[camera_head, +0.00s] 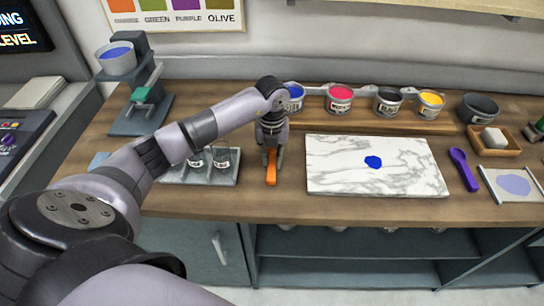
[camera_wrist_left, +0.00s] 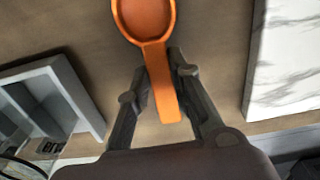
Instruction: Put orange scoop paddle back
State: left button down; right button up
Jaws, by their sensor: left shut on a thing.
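The orange scoop paddle (camera_head: 271,168) shows below my left gripper (camera_head: 270,150) in the head view, over the wooden counter between a grey tray and a marble slab. In the left wrist view the paddle's round bowl (camera_wrist_left: 147,18) points away from my gripper and is partly cut off by the top edge. Its handle lies between the fingers of my left gripper (camera_wrist_left: 158,65), which are shut on it. I cannot tell whether the paddle touches the counter. My right gripper is not in view.
The marble slab (camera_head: 330,180) bears a blue ink blob (camera_head: 373,162). The grey tray (camera_head: 230,181) holds small jars. Several ink cans, including a red one (camera_head: 339,99), line the back. A purple paddle (camera_head: 463,169) lies right of the slab.

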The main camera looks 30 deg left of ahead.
aim_at(272, 160)
pick_arm(q)
jog(key=shift+f, duration=0.15)
jog(key=c, duration=1.4)
grip_release()
jog(key=shift+c, duration=0.2)
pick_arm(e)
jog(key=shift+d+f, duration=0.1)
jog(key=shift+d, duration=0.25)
pick_arm(q)
jog(key=shift+r, duration=0.6)
notch_tip(272, 160, up, 11)
jog(key=b, duration=0.3)
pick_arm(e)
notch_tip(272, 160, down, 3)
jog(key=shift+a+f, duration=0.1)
